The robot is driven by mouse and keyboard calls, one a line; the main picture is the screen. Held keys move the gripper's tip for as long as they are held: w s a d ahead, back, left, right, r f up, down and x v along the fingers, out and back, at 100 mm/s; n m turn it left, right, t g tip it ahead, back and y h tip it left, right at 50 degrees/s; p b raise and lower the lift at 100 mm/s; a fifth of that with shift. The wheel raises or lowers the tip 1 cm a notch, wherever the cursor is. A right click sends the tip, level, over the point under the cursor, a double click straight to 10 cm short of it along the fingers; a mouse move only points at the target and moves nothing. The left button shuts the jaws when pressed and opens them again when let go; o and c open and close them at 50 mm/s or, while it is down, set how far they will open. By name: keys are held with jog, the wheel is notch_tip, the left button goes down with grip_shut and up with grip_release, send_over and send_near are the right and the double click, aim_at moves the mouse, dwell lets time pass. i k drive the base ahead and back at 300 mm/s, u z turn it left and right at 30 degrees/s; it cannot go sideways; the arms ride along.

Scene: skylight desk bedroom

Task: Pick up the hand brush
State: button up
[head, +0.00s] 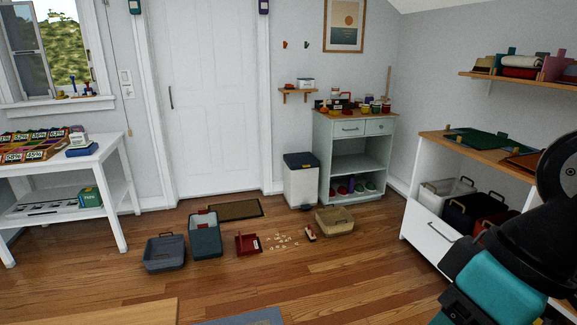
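The hand brush (310,234) appears to be the small, narrow wooden-and-dark item on the wood floor, just right of the scattered pale crumbs (281,241) and left of a tan basket. It is small in the picture and its details are hard to make out. A red dustpan (247,244) lies left of the crumbs. Part of my arm, black and teal, fills the lower right, well apart from the brush. My gripper's fingertips do not show.
A white pedal bin (300,180) and a cabinet (385,125) are behind. Shelving stands at right. The floor in front of the brush is clear.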

aim_at(309, 230)
jog(key=u, duration=0.35)
jog(key=i, duration=2.05)
jog(key=u, duration=0.2)
jog(key=i, duration=2.3)
jog(key=z, duration=0.1)
